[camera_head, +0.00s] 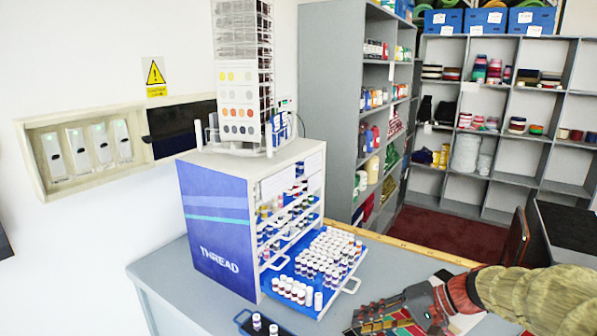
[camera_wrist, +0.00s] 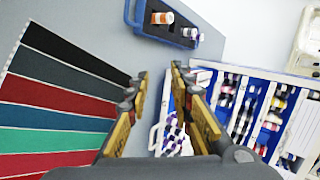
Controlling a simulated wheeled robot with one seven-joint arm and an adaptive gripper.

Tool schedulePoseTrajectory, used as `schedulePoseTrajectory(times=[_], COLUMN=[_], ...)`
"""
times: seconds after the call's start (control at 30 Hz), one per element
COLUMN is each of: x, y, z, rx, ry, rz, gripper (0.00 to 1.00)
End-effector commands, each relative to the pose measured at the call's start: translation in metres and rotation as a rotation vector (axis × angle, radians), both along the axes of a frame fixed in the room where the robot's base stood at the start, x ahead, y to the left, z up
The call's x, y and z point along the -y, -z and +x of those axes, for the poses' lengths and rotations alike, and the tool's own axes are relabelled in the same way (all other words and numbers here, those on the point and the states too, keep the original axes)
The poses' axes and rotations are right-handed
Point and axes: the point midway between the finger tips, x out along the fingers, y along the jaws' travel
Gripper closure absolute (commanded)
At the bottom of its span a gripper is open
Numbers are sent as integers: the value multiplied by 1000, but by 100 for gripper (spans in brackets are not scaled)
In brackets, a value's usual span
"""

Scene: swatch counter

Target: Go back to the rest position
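My gripper (camera_head: 362,318) is low over the right part of the counter in the head view. In the wrist view its two fingers (camera_wrist: 159,77) stand apart, with only grey counter showing between the tips. A card of coloured stripes (camera_wrist: 60,115) lies on the left in the wrist view; in the head view it is partly hidden under my gripper. A small blue tray (camera_wrist: 133,14) with two spools lies beyond the fingertips. The tray also shows at the counter's front edge in the head view (camera_head: 241,318).
The blue and white thread cabinet (camera_head: 215,232) stands on the grey counter (camera_head: 160,268), left of my gripper. Its lowest drawer (camera_head: 352,284) is pulled out, full of spools. A swatch tower (camera_head: 240,75) stands on top. Shelves (camera_head: 340,110) stand behind.

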Motion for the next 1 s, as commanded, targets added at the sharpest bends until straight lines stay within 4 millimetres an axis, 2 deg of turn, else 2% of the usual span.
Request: schedulePoseTrajectory(times=[0.03,0.1,0.27,0.4,0.6,0.8,1.0], x=[-10,-18,-26,-23,-7,12,23], y=[-7,-10,-17,-21,-28,-34,-38], z=[-18,-42,-96,-138,-187,-218,-229], rx=[-3,-11,-8,24,115,228,290], ry=[-26,-54,-96,-114,-111,-86,-66], rz=[-56,-139,-328,-494,-717,-883,-954], gripper=[77,77,77,77,77,77,77])
